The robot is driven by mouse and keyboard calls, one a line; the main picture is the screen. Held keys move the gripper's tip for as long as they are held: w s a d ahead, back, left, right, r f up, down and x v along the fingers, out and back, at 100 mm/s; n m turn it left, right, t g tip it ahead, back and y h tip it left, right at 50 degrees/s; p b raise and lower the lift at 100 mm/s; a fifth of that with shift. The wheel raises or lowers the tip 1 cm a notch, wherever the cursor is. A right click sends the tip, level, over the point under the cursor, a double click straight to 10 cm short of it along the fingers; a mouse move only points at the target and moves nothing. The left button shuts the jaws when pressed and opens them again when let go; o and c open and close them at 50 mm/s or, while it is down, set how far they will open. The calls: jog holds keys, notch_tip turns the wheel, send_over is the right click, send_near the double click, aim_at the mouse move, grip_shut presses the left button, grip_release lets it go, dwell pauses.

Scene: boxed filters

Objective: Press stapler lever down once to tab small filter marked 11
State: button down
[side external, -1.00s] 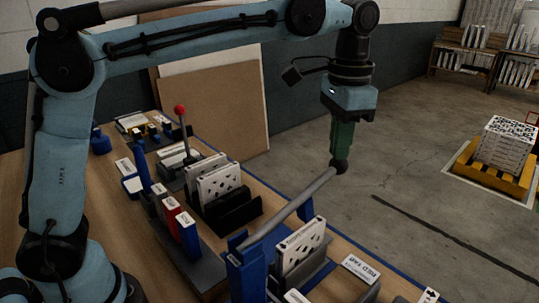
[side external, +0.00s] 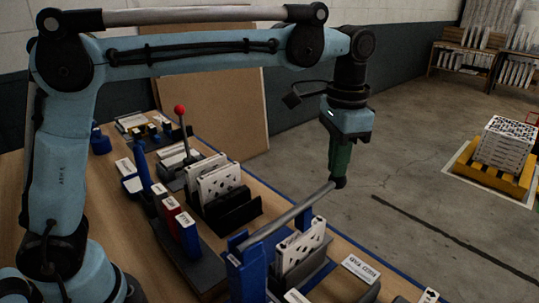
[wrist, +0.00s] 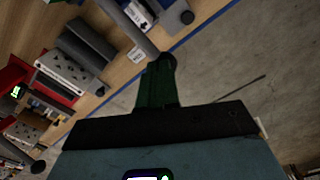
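The stapler lever (side external: 290,215) is a long grey bar rising from the blue stapler post (side external: 246,262) to a dark knob at its far end. My gripper (side external: 339,180) points down, with its green fingers together at that knob. The wrist view also shows the lever (wrist: 125,25) and the fingers (wrist: 160,85) meeting at the knob, with no gap visible between the fingers. A white filter with dark holes (side external: 302,246) stands upright in the blue and grey holder beside the post. Its marking is too small to read.
More white filters (side external: 220,182) stand in a black rack further back. Blue, red and white boxes (side external: 172,215) stand left of the stapler. A red-knobbed lever (side external: 180,110) rises behind. A white label (side external: 360,268) lies near the table's right edge; open floor is beyond.

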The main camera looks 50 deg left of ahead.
notch_tip(320, 180, up, 10)
dwell(1.4)
jog(key=s+a+f+n+t, duration=0.6)
jog(key=s+a+f+t, duration=0.1)
jog(key=s+a+f, duration=0.6)
notch_tip(320, 180, down, 4)
jog(key=shift+s+a, duration=0.2)
jog(key=shift+a, duration=0.8)
